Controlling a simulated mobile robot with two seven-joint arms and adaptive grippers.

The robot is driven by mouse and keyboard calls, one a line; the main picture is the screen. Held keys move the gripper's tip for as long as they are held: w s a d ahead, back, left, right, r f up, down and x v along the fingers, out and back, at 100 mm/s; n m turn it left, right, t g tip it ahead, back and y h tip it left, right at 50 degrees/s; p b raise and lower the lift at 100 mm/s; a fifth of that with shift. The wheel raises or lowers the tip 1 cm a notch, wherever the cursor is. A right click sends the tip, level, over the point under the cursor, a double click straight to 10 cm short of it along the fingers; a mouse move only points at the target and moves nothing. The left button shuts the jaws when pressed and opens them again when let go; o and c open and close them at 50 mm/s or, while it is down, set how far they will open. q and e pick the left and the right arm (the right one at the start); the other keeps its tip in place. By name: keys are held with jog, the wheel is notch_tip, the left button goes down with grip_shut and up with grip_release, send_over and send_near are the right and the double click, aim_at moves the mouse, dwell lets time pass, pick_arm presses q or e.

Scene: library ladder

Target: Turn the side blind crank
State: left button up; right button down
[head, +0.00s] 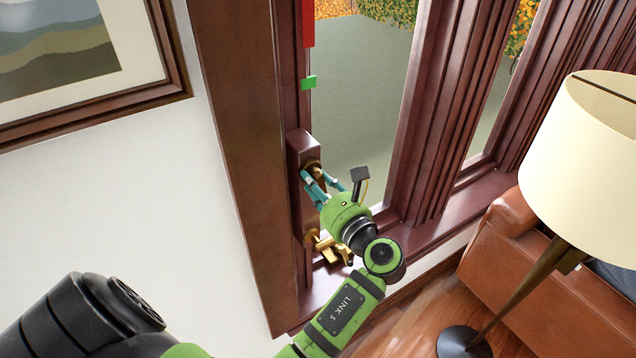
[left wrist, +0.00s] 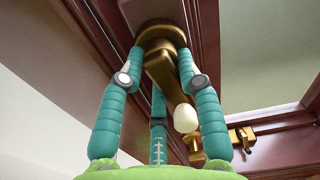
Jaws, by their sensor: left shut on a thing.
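The side blind crank (left wrist: 163,66) is a brass arm on a round brass hub, with a pale knob (left wrist: 186,118) at its free end. Its hub sits on a dark red wooden box (head: 298,146) on the window's left frame. My left gripper (head: 323,184) has teal fingers and is at the crank. In the left wrist view, its fingers (left wrist: 160,64) close around the brass arm near the hub, one on each side, with the knob hanging below between them. In the head view the gripper hides much of the crank. My right gripper is not in view.
A second brass fitting (head: 330,246) is just below the gripper; it also shows in the left wrist view (left wrist: 241,138). A green tab (head: 309,82) and red strip (head: 308,22) are above the box. A lamp (head: 588,130) and leather sofa (head: 490,248) stand right.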

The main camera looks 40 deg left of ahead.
pick_arm(q)
jog(key=shift+a+r+m, duration=0.1)
jog(key=shift+r+m, duration=0.2)
jog(key=shift+m, duration=0.5)
jog(key=o, duration=1.2)
jog(key=shift+f, duration=0.1)
